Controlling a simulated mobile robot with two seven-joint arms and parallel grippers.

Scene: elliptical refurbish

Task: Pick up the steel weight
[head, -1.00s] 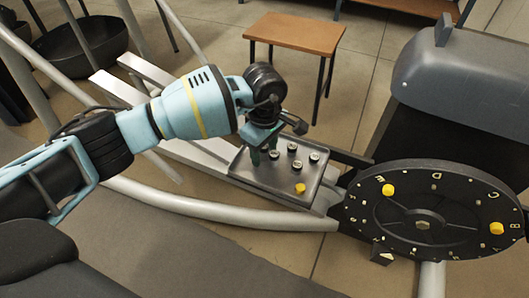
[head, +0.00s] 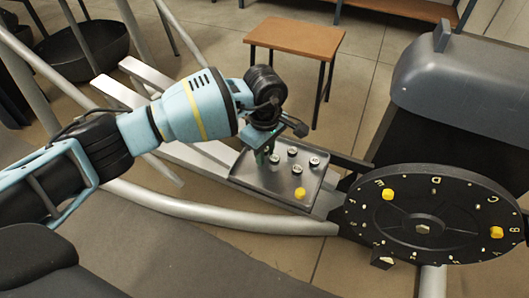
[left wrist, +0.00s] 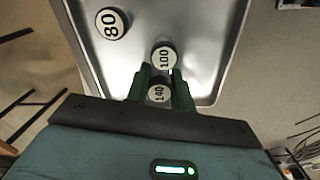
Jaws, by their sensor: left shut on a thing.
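The steel weights are short, dark cylinders with pale numbered tops on a grey metal tray (head: 241,176). In the left wrist view, the weight marked 140 (left wrist: 158,94) sits between the green fingers of my left gripper (left wrist: 160,88). The left gripper (head: 263,157) is shut on it, low over the tray's left part in the head view. The weight marked 100 (left wrist: 164,57) stands just beyond the fingertips, and the one marked 80 (left wrist: 112,23) stands farther left. Whether the held weight touches the tray is hidden. My right gripper is not in view.
A black lettered wheel (head: 425,213) with yellow pegs is to the right, beside a grey cylinder (head: 461,80). A wooden stool (head: 295,36) stands behind. A pale curved rail (head: 210,216) runs in front.

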